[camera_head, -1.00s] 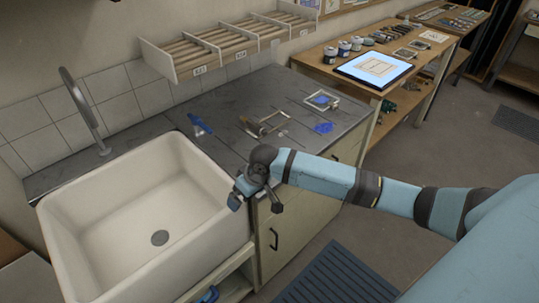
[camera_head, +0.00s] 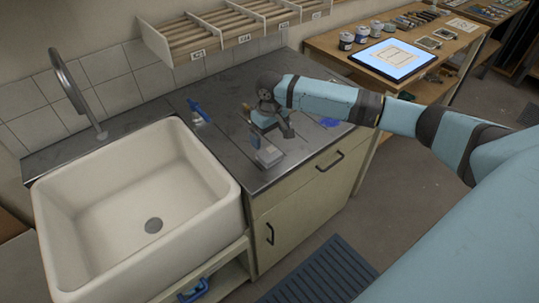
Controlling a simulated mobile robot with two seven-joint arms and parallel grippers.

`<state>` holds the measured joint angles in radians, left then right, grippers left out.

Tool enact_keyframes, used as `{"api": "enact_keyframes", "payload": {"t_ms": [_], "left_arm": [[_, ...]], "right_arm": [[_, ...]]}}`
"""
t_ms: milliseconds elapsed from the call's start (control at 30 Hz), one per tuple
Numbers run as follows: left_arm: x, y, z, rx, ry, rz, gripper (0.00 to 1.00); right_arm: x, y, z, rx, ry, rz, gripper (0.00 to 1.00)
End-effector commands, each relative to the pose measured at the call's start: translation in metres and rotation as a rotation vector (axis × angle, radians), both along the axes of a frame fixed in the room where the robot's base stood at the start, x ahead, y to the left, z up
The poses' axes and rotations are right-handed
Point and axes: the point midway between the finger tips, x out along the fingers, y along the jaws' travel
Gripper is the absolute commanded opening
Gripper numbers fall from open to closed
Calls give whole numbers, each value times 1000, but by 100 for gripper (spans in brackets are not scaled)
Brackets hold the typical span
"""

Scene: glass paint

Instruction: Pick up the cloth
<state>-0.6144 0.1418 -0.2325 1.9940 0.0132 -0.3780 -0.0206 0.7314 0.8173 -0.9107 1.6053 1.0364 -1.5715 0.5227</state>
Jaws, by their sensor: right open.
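A small, crumpled blue item (camera_head: 330,122), which looks like the cloth, lies on the dark grey counter (camera_head: 225,150) just right of my right wrist. My right gripper (camera_head: 277,146) is open over the front part of the counter, to the left of the blue item and apart from it. I see nothing between its fingers. The gripper and forearm hide the counter behind them, including most of a wooden-handled tool. My left gripper is out of view.
A white sink (camera_head: 140,215) with a curved tap (camera_head: 75,95) is at the left. A blue-topped bottle (camera_head: 199,112) stands near the counter's back. A slatted wall rack (camera_head: 240,25) hangs above. A wooden table with a lit panel (camera_head: 393,58) and jars is at the right.

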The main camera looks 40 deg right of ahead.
Motion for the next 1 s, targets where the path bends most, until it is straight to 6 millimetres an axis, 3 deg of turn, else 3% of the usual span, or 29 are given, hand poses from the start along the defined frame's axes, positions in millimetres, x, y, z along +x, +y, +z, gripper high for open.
{"api": "enact_keyframes", "payload": {"t_ms": [100,367,633,933,967,1000], "left_arm": [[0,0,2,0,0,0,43],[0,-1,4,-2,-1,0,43],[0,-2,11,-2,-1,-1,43],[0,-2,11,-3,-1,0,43],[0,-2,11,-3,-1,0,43],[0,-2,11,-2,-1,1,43]], "right_arm": [[0,0,-20,1,1,-1,100],[0,1,-40,1,0,-1,100],[-1,2,-78,1,-1,1,100],[-1,2,-86,0,-2,1,100],[-1,2,-86,0,-2,1,98],[-1,2,-86,0,-2,1,88]]}}
